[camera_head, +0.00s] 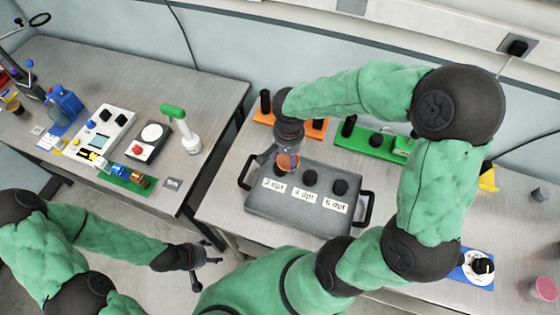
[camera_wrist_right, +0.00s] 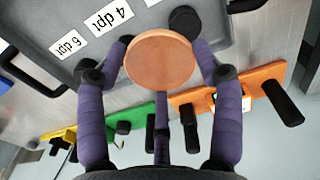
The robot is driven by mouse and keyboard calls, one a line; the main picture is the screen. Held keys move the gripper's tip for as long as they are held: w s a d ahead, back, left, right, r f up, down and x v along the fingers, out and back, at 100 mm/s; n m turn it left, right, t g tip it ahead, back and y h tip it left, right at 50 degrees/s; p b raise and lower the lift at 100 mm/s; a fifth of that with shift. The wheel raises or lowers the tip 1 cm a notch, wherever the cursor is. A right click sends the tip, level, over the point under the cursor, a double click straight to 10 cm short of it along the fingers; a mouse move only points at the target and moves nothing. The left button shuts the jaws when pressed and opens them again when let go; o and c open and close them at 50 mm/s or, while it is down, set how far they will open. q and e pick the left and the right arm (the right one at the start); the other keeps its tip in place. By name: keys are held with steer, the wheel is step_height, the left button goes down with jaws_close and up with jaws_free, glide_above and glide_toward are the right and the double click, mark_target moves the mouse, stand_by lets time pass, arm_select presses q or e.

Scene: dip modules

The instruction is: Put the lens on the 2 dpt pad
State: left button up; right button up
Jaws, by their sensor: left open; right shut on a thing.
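The lens is an orange-brown disc (camera_wrist_right: 162,60) between the fingers of my right gripper (camera_wrist_right: 160,48). In the head view, the lens (camera_head: 288,161) shows just below my right gripper (camera_head: 280,157), at the 2 dpt pad (camera_head: 279,171). That round black pad also shows in the wrist view (camera_wrist_right: 185,20), partly behind the lens and a finger. Whether the lens touches the pad cannot be told. The grey tray (camera_head: 265,205) has labels 2 dpt (camera_head: 273,185), 4 dpt (camera_head: 304,195) and 6 dpt (camera_head: 335,205). My left gripper (camera_head: 207,254) is open and empty, low and left of the tray.
Two other black pads (camera_head: 310,177) (camera_head: 340,187) sit to the right on the tray. Orange (camera_head: 317,131) and green (camera_head: 355,138) holders stand behind it. A left table (camera_head: 95,65) carries several devices. A gap separates the tables.

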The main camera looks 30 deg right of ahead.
mark_target(281, 156)
steer(key=w+f, duration=0.3)
steer(key=f, duration=0.1)
steer(key=shift+a+b, duration=0.3)
steer(key=shift+w+a+f, duration=0.1)
steer(key=shift+w+f, duration=0.25)
steer(key=shift+f, duration=0.1)
steer(key=shift+f+b, duration=0.35)
steer(key=shift+f, duration=1)
steer(key=shift+f, duration=0.15)
steer(key=o, duration=0.9)
steer(key=shift+o, duration=0.2)
